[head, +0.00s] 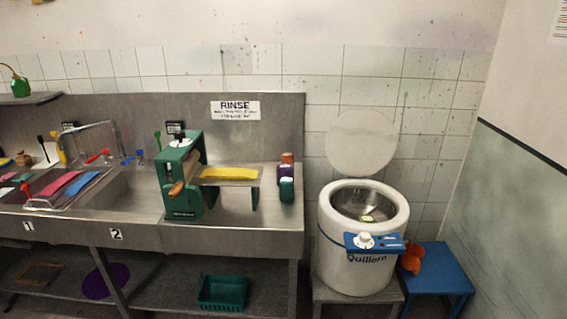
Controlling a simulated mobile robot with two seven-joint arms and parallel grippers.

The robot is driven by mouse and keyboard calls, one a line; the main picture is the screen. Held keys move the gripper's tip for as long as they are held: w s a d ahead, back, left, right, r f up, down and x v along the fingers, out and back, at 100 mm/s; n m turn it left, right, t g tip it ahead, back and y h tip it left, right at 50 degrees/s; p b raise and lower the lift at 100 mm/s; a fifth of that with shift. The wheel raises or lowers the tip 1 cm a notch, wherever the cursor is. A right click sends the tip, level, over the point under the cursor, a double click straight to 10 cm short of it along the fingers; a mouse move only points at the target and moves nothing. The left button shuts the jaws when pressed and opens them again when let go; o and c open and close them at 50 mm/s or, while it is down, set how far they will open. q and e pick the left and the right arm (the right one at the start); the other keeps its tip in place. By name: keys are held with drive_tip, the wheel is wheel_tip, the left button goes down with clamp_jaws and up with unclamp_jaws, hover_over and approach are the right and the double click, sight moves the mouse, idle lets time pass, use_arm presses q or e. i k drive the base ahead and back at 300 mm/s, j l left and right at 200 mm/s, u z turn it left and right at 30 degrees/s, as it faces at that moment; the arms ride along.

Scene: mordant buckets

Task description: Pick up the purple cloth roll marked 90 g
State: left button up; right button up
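A small purple item (285,172), possibly a cloth roll, is at the right end of the steel counter. It is partly hidden behind a dark green item (287,190) in front of it. An orange-brown item (287,158) shows just above or behind it. No 90 g marking can be read on any of them at this size. Neither of my grippers is in view.
A green hand-cranked roller press (183,180) with a yellow cloth (229,174) stands left of these items. A white Quillern drum (355,265) with raised lid (361,143) stands to the right, beside a blue stool (436,267). Sinks and a tap (98,130) are left.

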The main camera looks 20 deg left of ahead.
sight(285, 169)
drive_tip(key=i+j+u, duration=0.2)
drive_tip(key=i, duration=0.65)
drive_tip(key=i+j+u, duration=0.2)
drive_tip(key=i, duration=0.65)
